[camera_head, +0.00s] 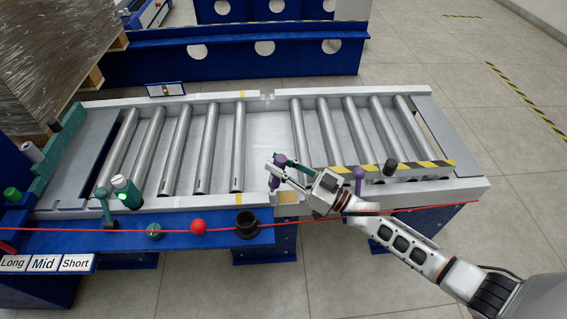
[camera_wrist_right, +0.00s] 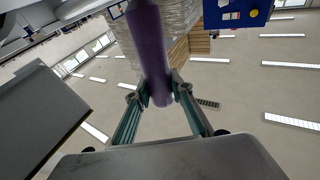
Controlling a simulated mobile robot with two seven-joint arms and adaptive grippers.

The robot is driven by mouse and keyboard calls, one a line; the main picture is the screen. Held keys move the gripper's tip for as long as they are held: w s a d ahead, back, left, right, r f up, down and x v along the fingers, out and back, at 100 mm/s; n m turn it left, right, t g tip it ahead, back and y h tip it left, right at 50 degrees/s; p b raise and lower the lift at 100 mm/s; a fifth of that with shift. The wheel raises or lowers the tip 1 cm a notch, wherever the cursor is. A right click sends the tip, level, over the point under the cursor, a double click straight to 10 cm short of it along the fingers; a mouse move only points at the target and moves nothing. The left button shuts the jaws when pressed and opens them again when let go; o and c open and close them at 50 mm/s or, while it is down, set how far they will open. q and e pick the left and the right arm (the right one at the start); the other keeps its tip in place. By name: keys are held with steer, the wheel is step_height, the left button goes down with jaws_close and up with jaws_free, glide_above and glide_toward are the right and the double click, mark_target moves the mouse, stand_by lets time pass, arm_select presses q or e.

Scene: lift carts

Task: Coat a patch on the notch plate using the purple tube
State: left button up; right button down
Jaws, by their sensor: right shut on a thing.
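My right gripper (camera_head: 277,168) is shut on the purple tube (camera_head: 279,161) and holds it above the near rail of the roller cart, close to the bare plate. In the right wrist view the purple tube (camera_wrist_right: 150,45) stands between the two fingers (camera_wrist_right: 160,97), its lower end just below their tips. A flat grey plate (camera_head: 264,135) lies between the two sets of rollers; a small notch shows in the far rail beside it. I cannot tell for certain that this is the notch plate. My left gripper is not in view.
A red cord (camera_head: 330,217) runs along the near edge. A striped bar (camera_head: 405,166), a purple knob (camera_head: 359,174) and a black cylinder (camera_head: 390,167) are right of the gripper.

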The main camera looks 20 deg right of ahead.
steer(key=shift+w+a+r, duration=0.1)
steer(key=shift+w+a, duration=0.15)
steer(key=shift+a, duration=0.8)
steer(key=shift+w+a+f, duration=0.15)
steer(key=shift+w+a, duration=0.05)
steer(key=shift+a, duration=0.6)
steer(key=shift+w+a+f, duration=0.1)
steer(key=shift+w+a, duration=0.05)
steer(key=shift+a, duration=0.65)
steer(key=shift+s+d, duration=0.25)
steer(key=shift+d, duration=0.55)
steer(key=shift+s+d, duration=0.25)
steer(key=shift+d, duration=0.5)
steer(key=shift+s+d, duration=0.2)
steer(key=shift+d, duration=0.6)
steer(key=shift+s+d, duration=0.15)
steer(key=shift+d, duration=0.65)
steer(key=shift+r+p, duration=0.1)
steer(key=shift+p, duration=0.2)
